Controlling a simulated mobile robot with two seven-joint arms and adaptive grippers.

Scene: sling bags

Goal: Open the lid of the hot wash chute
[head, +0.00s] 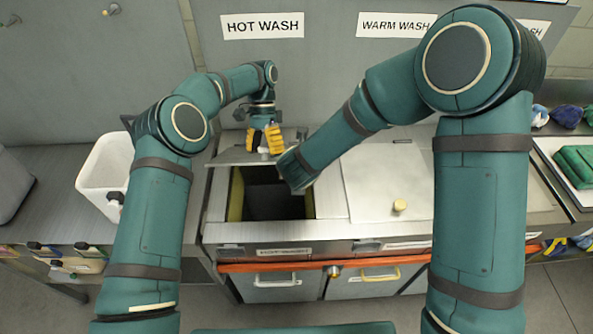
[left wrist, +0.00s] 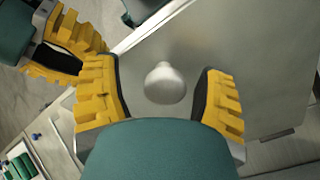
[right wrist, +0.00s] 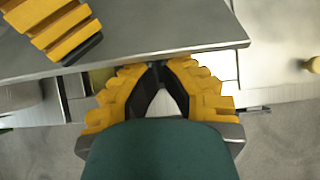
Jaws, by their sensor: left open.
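The hot wash chute lid (head: 232,156) is a grey metal plate, raised and tilted up at the back of the chute opening (head: 275,200). Its pale knob (left wrist: 165,84) is between the fingers of my left gripper (head: 264,140) in the left wrist view; the fingers are open, with gaps at both sides of the knob. My right gripper (right wrist: 161,66) has its fingertips together, with nothing seen between them, at the near edge of the lid (right wrist: 160,32). In the head view its fingers are hidden by my right wrist. The HOT WASH sign (head: 262,25) hangs above.
The shut warm wash lid (head: 370,190) with a knob (head: 399,206) lies to the right. A white bin (head: 105,170) stands on the left counter. An orange rail (head: 300,265) runs along the front. A tray (head: 560,170) with green cloth is at far right.

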